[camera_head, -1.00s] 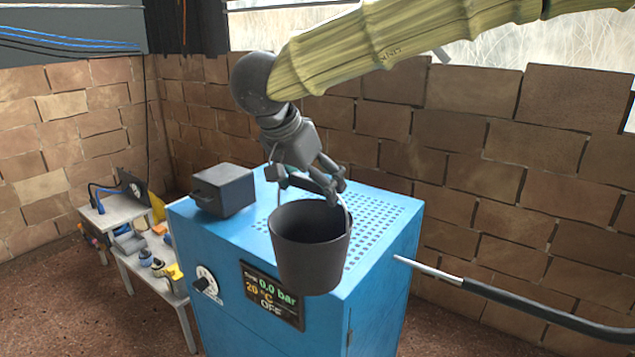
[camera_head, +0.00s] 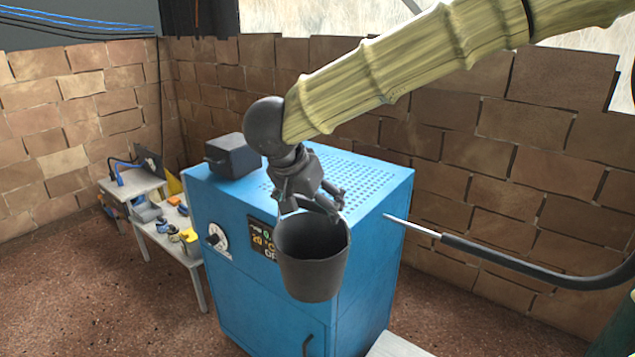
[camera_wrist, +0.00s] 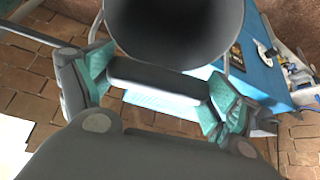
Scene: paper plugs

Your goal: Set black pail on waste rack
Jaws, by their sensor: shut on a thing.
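The black pail (camera_head: 313,262) hangs upright from my gripper (camera_head: 318,203), in front of the blue cabinet's right front part. My gripper is shut on the pail's handle. In the wrist view the dark pail (camera_wrist: 175,28) fills the top middle, and a dark grey bar (camera_wrist: 158,79) spans between my gripper's teal-padded fingers. The pail's contents cannot be made out. I cannot identify the waste rack for certain; a pale flat surface (camera_head: 398,346) shows at the bottom edge, right of the cabinet front.
The blue cabinet (camera_head: 235,255) has a perforated top and a black box (camera_head: 233,157) on it. A metal rod with a black hose (camera_head: 500,258) juts at the right. A low stepped bench (camera_head: 165,237) with small parts stands left. Brick walls close the back.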

